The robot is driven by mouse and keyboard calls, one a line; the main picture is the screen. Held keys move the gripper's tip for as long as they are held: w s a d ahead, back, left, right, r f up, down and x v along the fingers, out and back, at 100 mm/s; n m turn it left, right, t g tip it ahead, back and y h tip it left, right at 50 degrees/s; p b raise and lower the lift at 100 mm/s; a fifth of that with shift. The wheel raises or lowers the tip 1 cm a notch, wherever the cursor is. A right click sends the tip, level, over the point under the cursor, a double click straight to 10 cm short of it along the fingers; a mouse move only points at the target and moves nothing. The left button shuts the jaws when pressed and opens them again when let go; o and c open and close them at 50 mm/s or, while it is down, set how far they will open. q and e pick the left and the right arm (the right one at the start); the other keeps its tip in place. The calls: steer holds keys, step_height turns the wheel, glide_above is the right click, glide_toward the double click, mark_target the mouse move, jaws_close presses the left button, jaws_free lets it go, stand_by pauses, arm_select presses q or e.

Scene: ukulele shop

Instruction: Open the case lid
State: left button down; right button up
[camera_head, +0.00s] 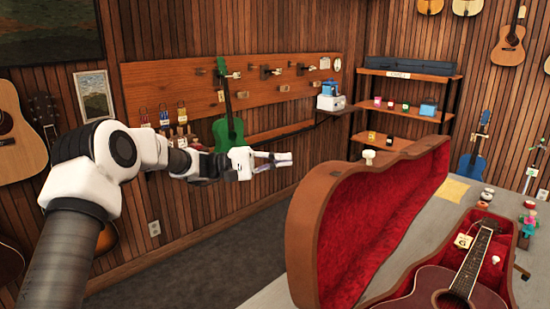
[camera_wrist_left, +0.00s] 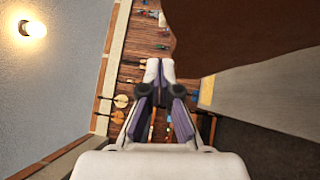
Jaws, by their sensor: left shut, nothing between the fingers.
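The case lid (camera_head: 330,222) stands raised on the left side of the case, its brown shell facing left and its red plush lining (camera_head: 390,215) showing. The case body (camera_head: 513,262) lies open on the grey table and holds a dark red ukulele (camera_head: 447,288). My left gripper (camera_head: 291,160) is shut and empty, left of the lid and apart from it in the head view. In the left wrist view its fingertips (camera_wrist_left: 160,66) are together, and a large brown surface (camera_wrist_left: 235,35) beside them looks like the lid's shell. My right gripper is not in view.
The grey table (camera_head: 425,222) carries a yellow paper (camera_head: 452,190) and several small items right of the lid. A shelf (camera_head: 408,110) stands behind. A green ukulele (camera_head: 229,128) hangs on the wall behind my left arm. Open floor lies left of the table.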

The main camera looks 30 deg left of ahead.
mark_target(343, 165)
arm_select(q)
steer(key=d+p, duration=0.3)
steer(key=d, duration=0.5)
steer(key=shift+w+d+r+p, duration=0.15)
steer(key=shift+w+r+p, duration=0.15)
steer(key=shift+r+p, duration=0.15)
steer(key=shift+m+g+y, duration=0.4)
steer(key=shift+m+y, duration=0.4)
steer(key=shift+m, duration=0.1)
steer(key=s+d+b, duration=0.1)
steer(key=d+b, duration=0.1)
steer(key=d+r+b, duration=0.1)
steer(key=d+b, duration=0.1)
steer(key=s+d+r+b, duration=0.1)
steer(key=d+b, duration=0.1)
steer(key=d, duration=0.1)
steer(key=shift+s+d+r, duration=0.1)
steer(key=shift+s, duration=0.2)
steer(key=shift+d+r, duration=0.1)
steer(key=shift+r, duration=0.05)
steer(key=shift+w+a, duration=0.1)
steer(key=shift+a, duration=0.25)
